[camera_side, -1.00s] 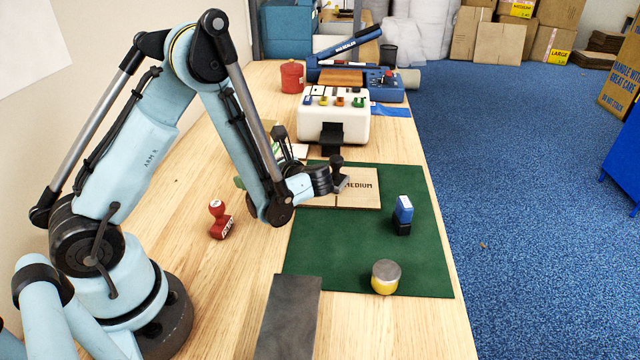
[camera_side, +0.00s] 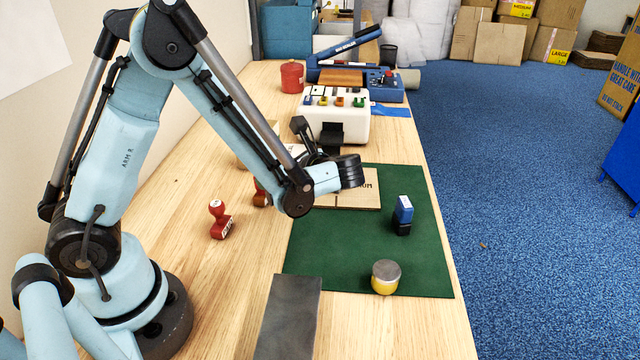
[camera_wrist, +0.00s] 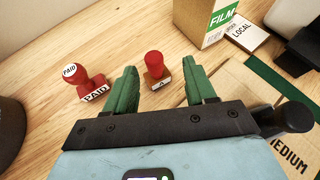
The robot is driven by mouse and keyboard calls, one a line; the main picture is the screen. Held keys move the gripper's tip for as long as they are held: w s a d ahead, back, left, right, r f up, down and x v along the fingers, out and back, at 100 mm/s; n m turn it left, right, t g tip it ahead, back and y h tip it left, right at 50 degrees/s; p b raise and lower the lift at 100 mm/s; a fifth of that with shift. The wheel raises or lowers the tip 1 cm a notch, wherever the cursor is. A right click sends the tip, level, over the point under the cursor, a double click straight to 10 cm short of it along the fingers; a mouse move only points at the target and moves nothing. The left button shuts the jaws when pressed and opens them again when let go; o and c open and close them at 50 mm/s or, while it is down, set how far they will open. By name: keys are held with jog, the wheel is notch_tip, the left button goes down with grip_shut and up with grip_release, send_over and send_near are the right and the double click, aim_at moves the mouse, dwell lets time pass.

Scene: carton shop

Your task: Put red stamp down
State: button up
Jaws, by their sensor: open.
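My gripper (camera_wrist: 161,66) is open, with its two green fingers apart. A red stamp with a round knob and pale wooden base (camera_wrist: 154,65) stands upright on the table between the fingertips, with a gap on each side. In the side view this stamp (camera_side: 260,193) shows partly behind my arm, which hides the fingers.
A FILM box (camera_wrist: 205,22) and LOCAL card (camera_wrist: 246,33) are beyond the fingers. The green mat (camera_side: 340,265) bears a MEDIUM carton piece (camera_side: 350,202), a blue stamp (camera_side: 402,214) and a yellow pot (camera_side: 385,278).

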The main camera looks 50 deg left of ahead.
jog(key=s+d+r+n+t+h, duration=0.3)
jog(key=d+r+n+t+h, duration=0.3)
jog(key=n+h, duration=0.5)
jog(key=shift+s+d+r+n+t, duration=0.2)
jog(key=shift+d+r+n+t, duration=0.1)
jog(key=shift+d+n+t, duration=0.75)
jog(key=shift+o, duration=0.4)
jog(key=shift+s+d+r+n+t+h, duration=0.1)
jog(key=shift+d+r+n+t+h, duration=0.2)
jog(key=shift+n, duration=0.25)
jog(key=shift+s+d+r+n+t+h, duration=0.1)
jog(key=shift+d+r+n+t+h, duration=0.15)
jog(key=shift+n, duration=0.25)
jog(key=shift+f, duration=0.1)
